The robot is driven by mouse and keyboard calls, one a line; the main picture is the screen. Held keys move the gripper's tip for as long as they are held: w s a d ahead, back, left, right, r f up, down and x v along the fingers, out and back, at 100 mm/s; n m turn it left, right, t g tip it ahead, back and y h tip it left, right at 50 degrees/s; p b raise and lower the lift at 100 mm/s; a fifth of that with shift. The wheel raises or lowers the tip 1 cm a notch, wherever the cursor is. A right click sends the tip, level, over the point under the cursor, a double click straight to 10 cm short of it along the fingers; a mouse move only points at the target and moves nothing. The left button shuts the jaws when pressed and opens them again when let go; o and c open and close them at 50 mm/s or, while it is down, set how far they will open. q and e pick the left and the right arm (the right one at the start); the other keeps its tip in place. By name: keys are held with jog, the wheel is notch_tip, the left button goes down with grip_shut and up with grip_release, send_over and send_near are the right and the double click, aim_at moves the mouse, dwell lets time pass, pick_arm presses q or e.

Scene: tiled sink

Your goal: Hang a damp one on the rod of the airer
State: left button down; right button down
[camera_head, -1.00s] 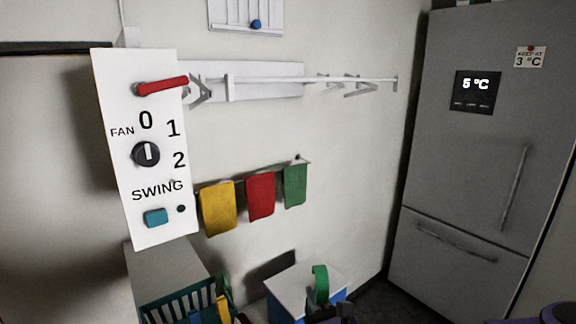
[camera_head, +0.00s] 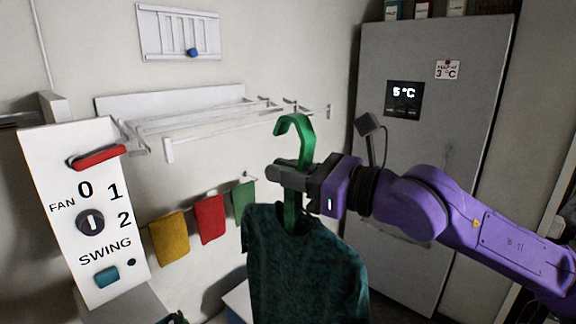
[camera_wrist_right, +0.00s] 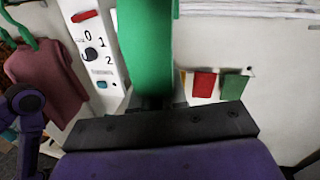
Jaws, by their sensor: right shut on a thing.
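My right gripper (camera_head: 284,178) is shut on the neck of a green hanger (camera_head: 304,133), which hangs upright with its hook up. A dark green, mottled shirt (camera_head: 305,272) hangs on this hanger. The green hanger also shows close up in the right wrist view (camera_wrist_right: 146,50). The white wall airer (camera_head: 180,99) is at the upper left of the head view, with its rods reaching right behind the hook. The hook looks apart from the rods. A pink shirt (camera_wrist_right: 48,80) on another green hanger shows in the right wrist view. My left gripper is not in view.
A white fan control panel (camera_head: 75,215) with a red lever stands at the left. Yellow (camera_head: 169,238), red (camera_head: 209,218) and green (camera_head: 243,202) cloths hang below the airer. A grey fridge (camera_head: 440,150) stands behind my right arm.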

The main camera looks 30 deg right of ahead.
jog(key=x, duration=0.3)
jog(key=shift+w+d+f, duration=0.15)
jog(key=shift+w+d, duration=0.1)
jog(key=shift+w, duration=0.05)
jog(key=shift+w+d+b+x, duration=0.1)
jog(key=shift+d+b+x, duration=0.15)
jog(key=shift+x, duration=0.75)
jog(key=shift+w+d+b+x, duration=0.15)
jog(key=shift+b+x, duration=0.15)
jog(key=shift+x, duration=0.75)
jog(key=shift+w+d+b+x, duration=0.15)
jog(key=shift+b+x, duration=0.1)
jog(key=shift+x, duration=0.75)
jog(key=w+a+f+b, duration=0.2)
jog(key=w+f+b, duration=0.1)
jog(key=w, duration=0.3)
jog(key=shift+w+a, duration=0.1)
jog(key=shift+a, duration=0.05)
